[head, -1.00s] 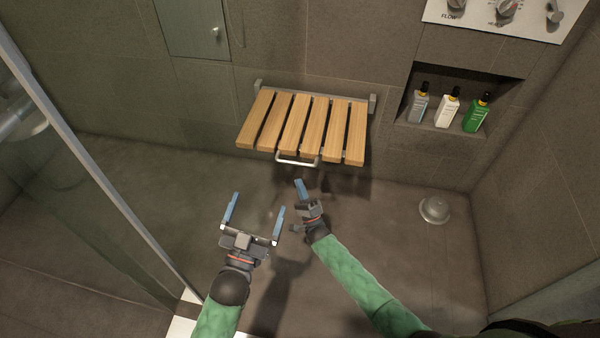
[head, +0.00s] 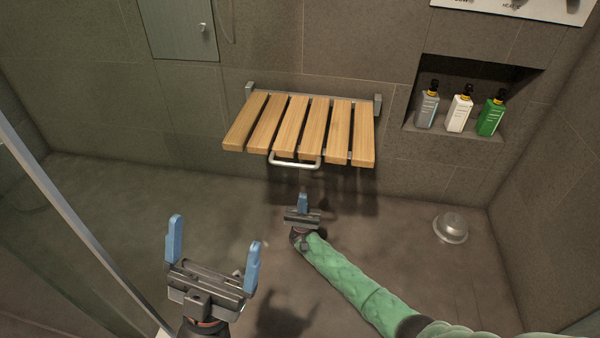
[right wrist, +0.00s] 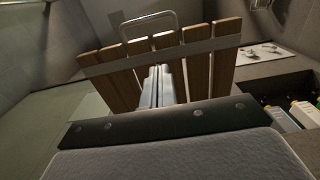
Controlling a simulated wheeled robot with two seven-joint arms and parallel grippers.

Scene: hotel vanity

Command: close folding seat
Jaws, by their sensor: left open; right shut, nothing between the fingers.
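The folding seat (head: 300,128) is a row of wooden slats on a grey wall bracket. It is folded down and sticks out from the wall. A pale metal handle (head: 294,163) hangs at its front edge. The right wrist view shows the slats (right wrist: 168,62) from below, with a metal crossbar and the handle (right wrist: 148,22) at the top. My right gripper (head: 303,197) is shut and empty, below and in front of the seat, apart from it in the head view. My left gripper (head: 214,250) is open and empty, nearer the camera at lower left, clear of the seat.
A wall niche (head: 455,134) right of the seat holds a grey, a white and a green bottle (head: 490,115). A glass panel with a metal edge (head: 70,205) stands at left. A round metal fitting (head: 451,227) sits on the floor at right. The floor before the seat is clear.

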